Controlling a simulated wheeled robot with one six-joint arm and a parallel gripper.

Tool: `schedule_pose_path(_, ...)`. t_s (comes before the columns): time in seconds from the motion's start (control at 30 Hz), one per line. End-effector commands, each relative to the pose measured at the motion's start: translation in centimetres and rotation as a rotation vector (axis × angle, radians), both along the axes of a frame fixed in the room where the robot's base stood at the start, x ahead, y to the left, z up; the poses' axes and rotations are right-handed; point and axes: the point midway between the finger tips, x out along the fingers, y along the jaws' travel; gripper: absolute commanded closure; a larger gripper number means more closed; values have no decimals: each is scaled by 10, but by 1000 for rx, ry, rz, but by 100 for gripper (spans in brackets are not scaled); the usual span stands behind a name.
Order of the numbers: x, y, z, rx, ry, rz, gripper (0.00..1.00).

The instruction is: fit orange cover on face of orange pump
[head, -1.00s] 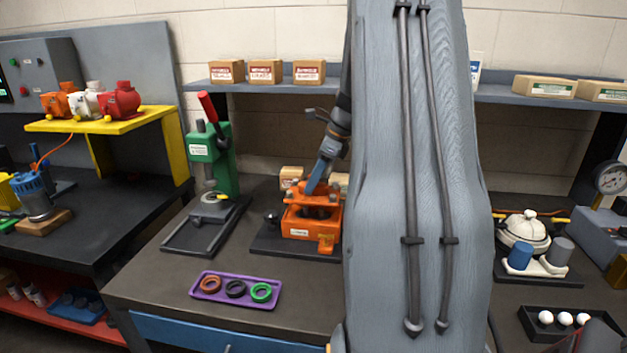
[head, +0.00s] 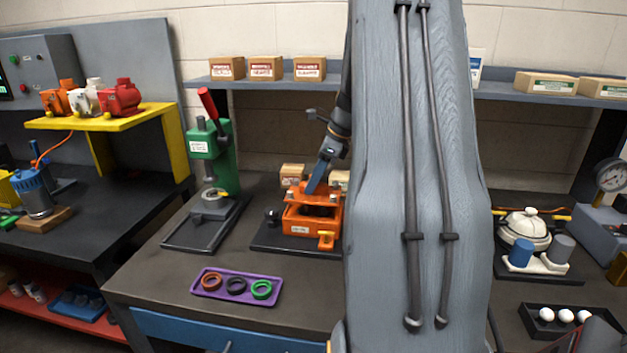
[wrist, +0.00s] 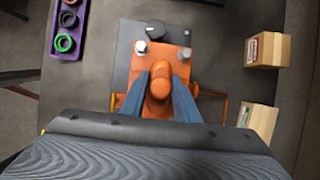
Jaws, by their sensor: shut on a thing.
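The orange pump (head: 300,224) stands on a dark base plate on the bench, left of my arm in the head view. My gripper (head: 313,190) reaches down to its top from the upper right. In the wrist view its blue fingers (wrist: 160,90) are closed on both sides of a rounded orange knob, which looks like part of the orange cover (wrist: 161,84).
A purple tray (head: 208,292) with three coloured rings lies in front of the pump. A green press (head: 224,150) stands to its left. Small cardboard boxes (wrist: 267,50) stand close beside the pump. My arm hides the bench right of the pump.

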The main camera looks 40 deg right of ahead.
Motion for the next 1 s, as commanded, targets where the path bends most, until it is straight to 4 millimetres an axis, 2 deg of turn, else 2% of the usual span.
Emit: schedule_pose_path(1.0, 1, -1, -19, -1, -1, -1, 100)
